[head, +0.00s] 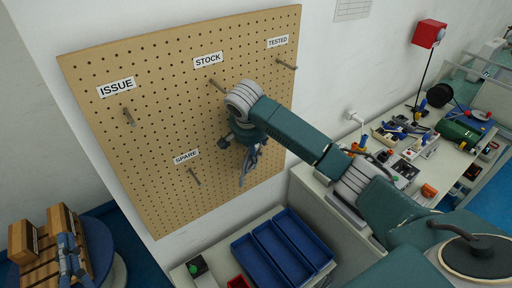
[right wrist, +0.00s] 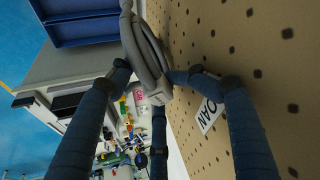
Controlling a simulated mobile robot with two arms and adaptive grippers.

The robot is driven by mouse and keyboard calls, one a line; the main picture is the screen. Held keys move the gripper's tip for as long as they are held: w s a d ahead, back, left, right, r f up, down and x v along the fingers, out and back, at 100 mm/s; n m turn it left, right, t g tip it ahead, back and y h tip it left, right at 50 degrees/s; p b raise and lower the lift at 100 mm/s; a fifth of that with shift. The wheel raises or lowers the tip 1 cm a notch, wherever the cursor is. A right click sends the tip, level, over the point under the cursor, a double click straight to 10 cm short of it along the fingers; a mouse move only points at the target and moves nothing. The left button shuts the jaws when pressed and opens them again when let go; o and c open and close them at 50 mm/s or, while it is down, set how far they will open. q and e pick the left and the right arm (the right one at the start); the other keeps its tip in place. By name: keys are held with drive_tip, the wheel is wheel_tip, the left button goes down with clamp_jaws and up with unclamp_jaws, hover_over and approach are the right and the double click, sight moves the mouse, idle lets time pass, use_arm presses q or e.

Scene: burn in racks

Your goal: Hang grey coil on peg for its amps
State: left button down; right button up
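The grey coil (right wrist: 148,55) shows in the right wrist view as a looped bundle with a paler band, between the fingertips of my right gripper (right wrist: 150,75). The fingers appear closed on it, close beside the pegboard. Pegs stick out by ISSUE (head: 128,117), STOCK (head: 217,86), TESTED (head: 287,65) and SPARE (head: 194,177). A label (right wrist: 208,103) ending in "OAN" shows in the right wrist view. My left gripper (head: 70,258) is at the lower left.
Wooden blocks (head: 22,243) stand on a round stand beside my left gripper. Blue trays (head: 275,252) and a small red bin (head: 238,282) sit on a bench below the board. A cluttered workbench (head: 450,160) is at the right, with a red box (head: 428,33) above it.

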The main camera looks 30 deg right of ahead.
drive_tip(key=shift+s+d+r, duration=0.35)
drive_tip(key=shift+s+d, duration=0.1)
drive_tip(key=shift+s, duration=0.15)
use_arm(q)
drive_tip(key=shift+s+d+r, duration=0.15)
drive_tip(key=shift+s, duration=0.3)
use_arm(e)
drive_tip(key=shift+w, duration=0.1)
use_arm(q)
drive_tip(key=shift+w, duration=0.1)
use_arm(e)
drive_tip(key=shift+a+r, duration=0.15)
drive_tip(key=shift+r, duration=0.1)
use_arm(q)
drive_tip(key=shift+d, duration=0.1)
use_arm(e)
drive_tip(key=v, duration=0.7)
drive_tip(key=shift+a+r, duration=0.15)
drive_tip(key=shift+r, duration=0.05)
drive_tip(key=shift+s+f, duration=0.1)
drive_tip(key=shift+s, duration=0.1)
